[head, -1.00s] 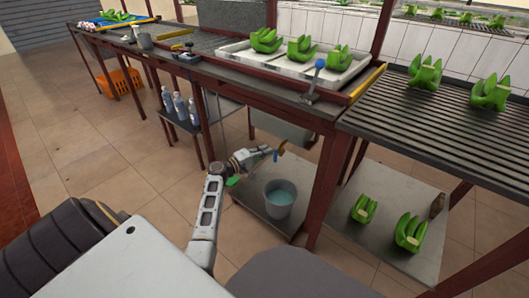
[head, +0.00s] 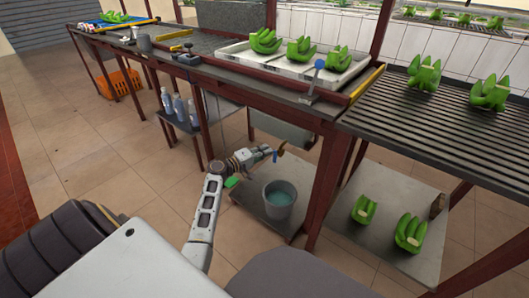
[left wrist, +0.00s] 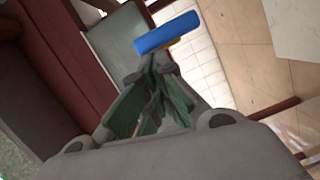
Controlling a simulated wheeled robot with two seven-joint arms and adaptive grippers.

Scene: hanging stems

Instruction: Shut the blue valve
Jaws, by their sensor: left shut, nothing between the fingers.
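The blue valve handle (head: 275,156) is a short blue bar by a small yellow-brown fitting (head: 282,147) under the long table, above a grey bucket (head: 279,198). In the left wrist view the blue handle (left wrist: 167,32) lies tilted just beyond my fingertips, with a bit of yellow behind it. My left gripper (head: 267,151) is at the handle, coming from the left. Its green-grey fingers (left wrist: 154,66) are closed together with nothing between them. I cannot tell whether the tips touch the handle. My right gripper is not in view.
The bucket of bluish water stands on a low shelf (head: 250,204) below my gripper. Red-brown table legs (head: 324,190) stand just right of the valve. Open tiled floor lies left.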

